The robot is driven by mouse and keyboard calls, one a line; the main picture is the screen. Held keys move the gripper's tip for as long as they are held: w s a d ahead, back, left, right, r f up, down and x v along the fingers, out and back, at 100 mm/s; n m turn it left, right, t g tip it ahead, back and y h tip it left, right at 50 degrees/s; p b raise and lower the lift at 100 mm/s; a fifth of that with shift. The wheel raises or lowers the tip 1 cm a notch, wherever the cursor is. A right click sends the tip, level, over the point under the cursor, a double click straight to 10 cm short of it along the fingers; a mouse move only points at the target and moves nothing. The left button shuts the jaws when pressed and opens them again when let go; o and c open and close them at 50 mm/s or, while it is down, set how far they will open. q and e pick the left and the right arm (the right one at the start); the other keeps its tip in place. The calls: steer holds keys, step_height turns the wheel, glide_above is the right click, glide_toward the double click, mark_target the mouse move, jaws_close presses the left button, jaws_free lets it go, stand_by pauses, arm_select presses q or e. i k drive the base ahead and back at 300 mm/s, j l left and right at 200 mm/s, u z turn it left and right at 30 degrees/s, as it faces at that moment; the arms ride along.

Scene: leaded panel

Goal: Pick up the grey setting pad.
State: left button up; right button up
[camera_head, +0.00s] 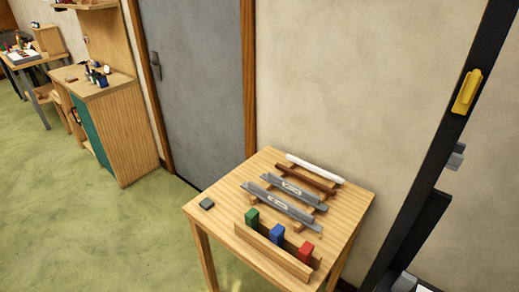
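A small dark grey block, which looks like the grey setting pad (207,204), lies flat near the left corner of the wooden table (348,215). It stands apart from the other things on the table, with bare wood around it. Neither of my grippers shows in the head view.
Grey bars (283,206), a brown bar (311,179) and a white bar (315,168) rest on wooden supports. Green (252,217), blue (277,235) and red (306,252) blocks stand behind a wooden strip at the front. A dark slanted post (433,152) rises at right.

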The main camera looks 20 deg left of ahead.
mark_target(207, 203)
steer(key=u, duration=1.2)
